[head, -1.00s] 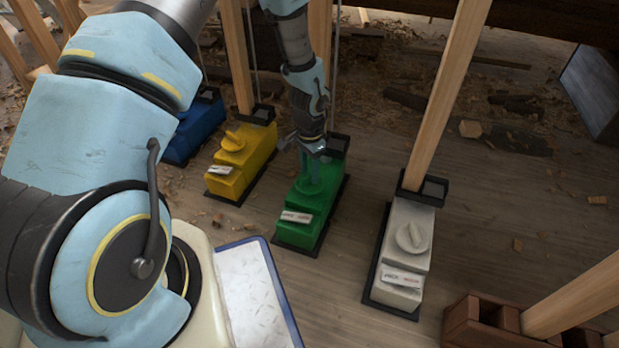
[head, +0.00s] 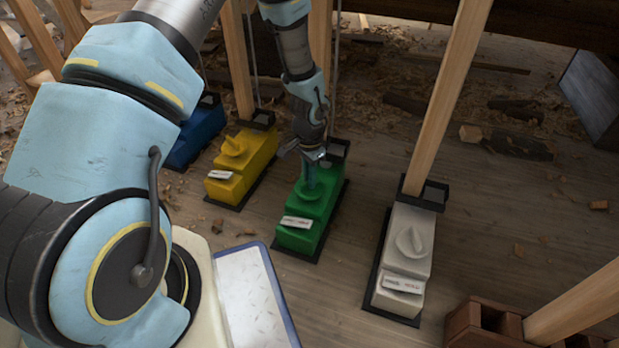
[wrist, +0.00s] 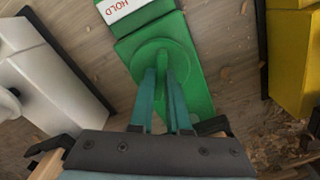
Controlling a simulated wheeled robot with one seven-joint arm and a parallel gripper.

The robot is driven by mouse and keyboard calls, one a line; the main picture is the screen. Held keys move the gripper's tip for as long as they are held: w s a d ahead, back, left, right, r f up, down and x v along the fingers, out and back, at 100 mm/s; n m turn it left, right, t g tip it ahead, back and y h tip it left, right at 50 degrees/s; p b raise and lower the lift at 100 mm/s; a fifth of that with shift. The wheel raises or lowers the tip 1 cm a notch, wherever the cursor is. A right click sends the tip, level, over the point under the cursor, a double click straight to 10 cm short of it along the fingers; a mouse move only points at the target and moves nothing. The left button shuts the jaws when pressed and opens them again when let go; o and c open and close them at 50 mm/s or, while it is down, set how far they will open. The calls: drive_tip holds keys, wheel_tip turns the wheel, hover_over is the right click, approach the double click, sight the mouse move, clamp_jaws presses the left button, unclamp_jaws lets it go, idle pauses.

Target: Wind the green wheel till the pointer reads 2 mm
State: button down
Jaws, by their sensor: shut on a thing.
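The green unit (head: 318,203) stands on a dark base on the plank floor, in the middle of the head view. Its green wheel (wrist: 160,50) is a round disc with a raised grip bar, seen in the wrist view. My gripper (wrist: 165,85) is shut on the wheel's grip bar, with a finger on each side; in the head view my gripper (head: 312,162) comes down onto the unit from above. A white label (head: 297,222) is on the unit's front; in the wrist view its readable word is "HOLD". I cannot make out a pointer or a millimetre reading.
A yellow unit (head: 240,165) and a blue unit (head: 197,132) stand to the left, and a white unit (head: 405,255) to the right. Wooden props (head: 447,95) rise from the units. Brick-coloured blocks (head: 480,325) lie front right. Open floor lies between the green and white units.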

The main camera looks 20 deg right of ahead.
drive_tip(key=shift+r+m+p, duration=0.15)
drive_tip(key=shift+m+p, duration=0.15)
drive_tip(key=shift+p, duration=0.65)
drive_tip(key=c, duration=0.9)
unclamp_jaws()
wheel_tip(320, 180, up, 10)
drive_tip(key=p, duration=0.4)
drive_tip(key=shift+r, duration=0.25)
